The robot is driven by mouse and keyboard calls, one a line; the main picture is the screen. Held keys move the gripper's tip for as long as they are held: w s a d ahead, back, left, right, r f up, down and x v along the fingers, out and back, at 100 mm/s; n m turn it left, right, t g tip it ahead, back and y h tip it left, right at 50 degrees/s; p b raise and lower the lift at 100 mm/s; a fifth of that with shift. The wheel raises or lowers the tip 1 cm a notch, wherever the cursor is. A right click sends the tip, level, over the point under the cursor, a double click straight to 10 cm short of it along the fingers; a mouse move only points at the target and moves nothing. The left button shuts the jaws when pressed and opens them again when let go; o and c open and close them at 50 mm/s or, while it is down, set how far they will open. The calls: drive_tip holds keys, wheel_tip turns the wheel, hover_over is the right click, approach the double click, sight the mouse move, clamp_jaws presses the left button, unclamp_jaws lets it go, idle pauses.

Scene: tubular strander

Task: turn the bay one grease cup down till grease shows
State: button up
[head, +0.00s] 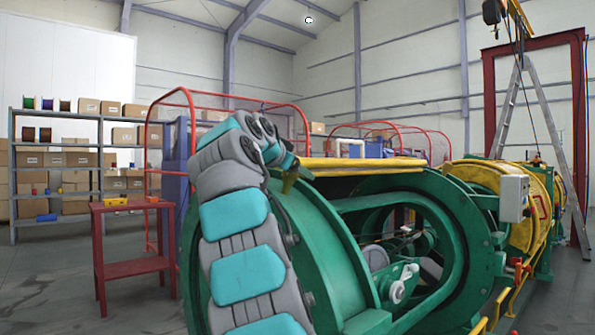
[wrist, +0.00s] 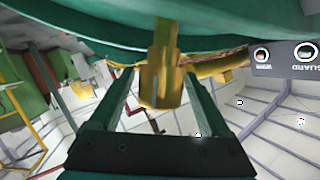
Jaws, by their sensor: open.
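A brass grease cup (wrist: 162,88) hangs from a thinner brass stem below a green curved casing in the wrist view. My gripper (wrist: 158,76) is open, with one finger on each side of the cup in the picture. A gap shows on both sides, and no contact is visible. In the head view my gripper (head: 287,163) is at the upper edge of the green drum housing (head: 318,240), with a small brass piece (head: 290,182) beside it. No grease can be made out. A bay label cannot be read.
A grey box with buttons, marked GUARD (wrist: 288,56), is close by at the right in the wrist view. Red guard rails (head: 285,105) stand behind the machine. A red table (head: 130,240) and stocked shelves (head: 60,165) stand left, with open floor before them.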

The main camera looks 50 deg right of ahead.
drive_tip(key=b+v, duration=0.1)
drive_tip(key=v, duration=0.6)
drive_tip(key=shift+a, duration=0.15)
